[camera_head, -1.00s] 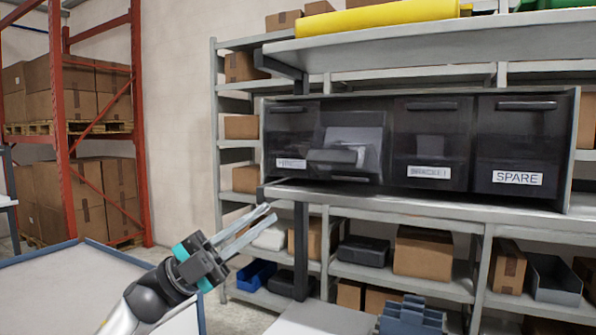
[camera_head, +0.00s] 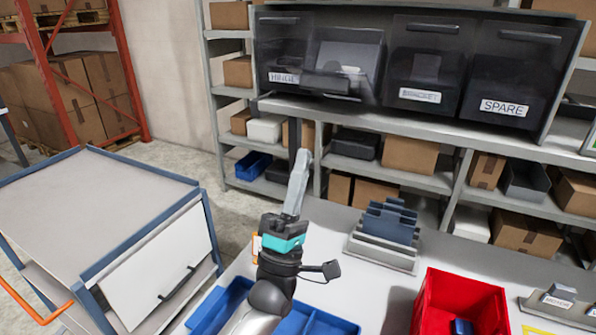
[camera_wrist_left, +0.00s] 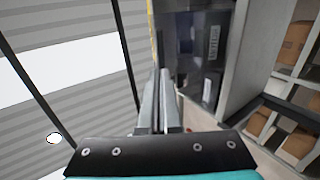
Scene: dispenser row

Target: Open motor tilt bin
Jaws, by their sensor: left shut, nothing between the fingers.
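A row of dark tilt bins stands on the shelf in the head view. The leftmost bin (camera_head: 281,52) reads HINGE, then come a bin with an unreadable label, the BRACKET bin (camera_head: 424,66) and the SPARE bin (camera_head: 516,78). The second bin (camera_head: 342,58) has its front tilted out, standing forward of its neighbours; no label reads MOTOR on it. My left gripper (camera_head: 302,156) is shut and empty, pointing up below the bins and apart from them. In the left wrist view its fingers (camera_wrist_left: 166,78) lie together, with dark bin fronts (camera_wrist_left: 193,45) beyond. My right gripper is out of view.
A worktable holds a blue tray (camera_head: 213,311), a grey-blue slotted rack (camera_head: 388,224) and a red bin (camera_head: 460,290). A blue-framed cart (camera_head: 90,200) stands at left. Cartons and bins fill the shelf below the tilt bins.

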